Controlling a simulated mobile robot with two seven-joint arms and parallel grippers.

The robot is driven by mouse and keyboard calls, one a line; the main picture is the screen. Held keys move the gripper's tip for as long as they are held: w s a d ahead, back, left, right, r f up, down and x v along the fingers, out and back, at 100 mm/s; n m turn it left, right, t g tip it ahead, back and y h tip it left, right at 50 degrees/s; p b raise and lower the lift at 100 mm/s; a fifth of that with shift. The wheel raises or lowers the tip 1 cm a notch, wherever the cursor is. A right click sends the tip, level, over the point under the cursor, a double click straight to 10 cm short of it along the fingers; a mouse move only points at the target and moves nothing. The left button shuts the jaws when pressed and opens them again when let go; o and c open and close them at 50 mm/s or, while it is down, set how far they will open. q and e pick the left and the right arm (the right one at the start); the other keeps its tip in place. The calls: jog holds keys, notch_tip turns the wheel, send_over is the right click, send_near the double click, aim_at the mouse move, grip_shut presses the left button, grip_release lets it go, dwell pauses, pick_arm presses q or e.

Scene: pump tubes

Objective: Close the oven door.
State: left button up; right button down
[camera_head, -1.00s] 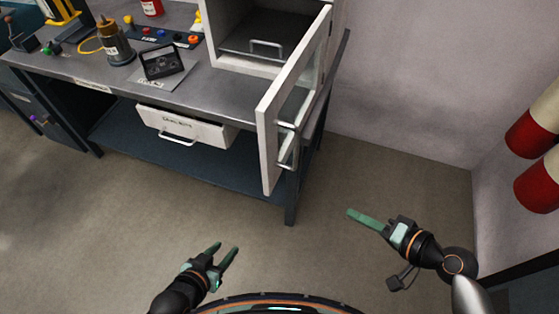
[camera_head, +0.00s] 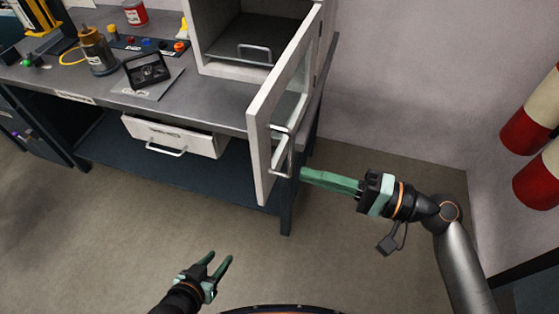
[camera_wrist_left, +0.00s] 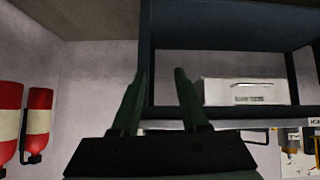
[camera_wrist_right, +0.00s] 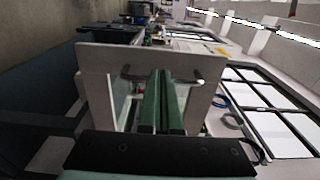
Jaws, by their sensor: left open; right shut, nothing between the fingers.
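The oven (camera_head: 215,70) is a white box on the bench, with a wire-handled tray inside. Its white-framed glass door (camera_head: 262,155) stands open, swung out past the bench's front edge. A metal bar handle (camera_head: 286,150) is on the door. My right gripper (camera_head: 304,175) is shut and empty, its fingertips close to the handle's lower end. In the right wrist view, the shut fingers (camera_wrist_right: 163,72) overlap the door (camera_wrist_right: 112,55) and its handle (camera_wrist_right: 198,77); I cannot tell whether they touch. My left gripper (camera_head: 220,256) is open and empty, low over the floor.
The metal bench (camera_head: 190,103) carries a brown bottle (camera_head: 98,52), a dark framed stand (camera_head: 147,70) and a control strip. A white drawer (camera_head: 175,137) is under the benchtop. Red-and-white cylinders (camera_head: 538,182) are on the right wall. Floor in front is clear.

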aim_at(263, 162)
jog(key=p+x, duration=0.1)
jog(key=x, duration=0.5)
jog(key=shift+w+a, duration=0.15)
jog(key=shift+a, duration=0.2)
jog(key=shift+w+a, duration=0.1)
jog(key=shift+a, duration=0.1)
